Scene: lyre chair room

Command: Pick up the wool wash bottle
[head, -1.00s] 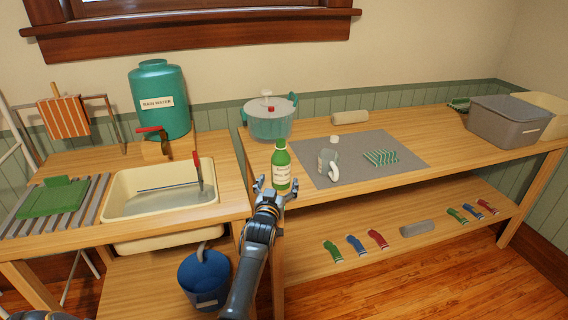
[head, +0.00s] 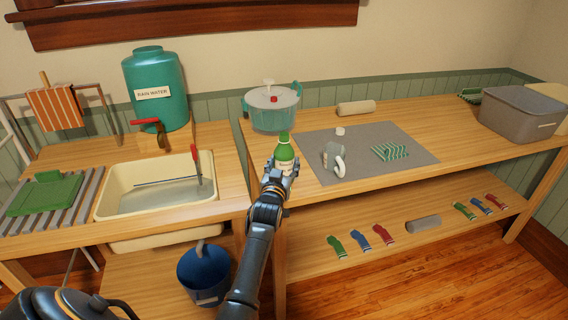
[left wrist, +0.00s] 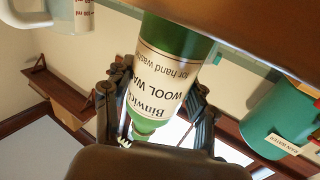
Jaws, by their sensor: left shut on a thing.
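The wool wash bottle (head: 284,153) is green with a cream label and stands upright near the left front edge of the right-hand bench (head: 420,160). My left gripper (head: 279,170) is shut on it, with fingers on both sides. In the left wrist view the bottle (left wrist: 170,75) appears upside down, its label reading "WOOL WASH", between the fingers of my left gripper (left wrist: 155,100). The bottle's base is hidden, so I cannot tell whether it touches the bench. My right gripper is not in view.
A lidded pot (head: 271,110) stands behind the bottle. A sink basin (head: 120,203) is left, a blue bucket (head: 203,275) below.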

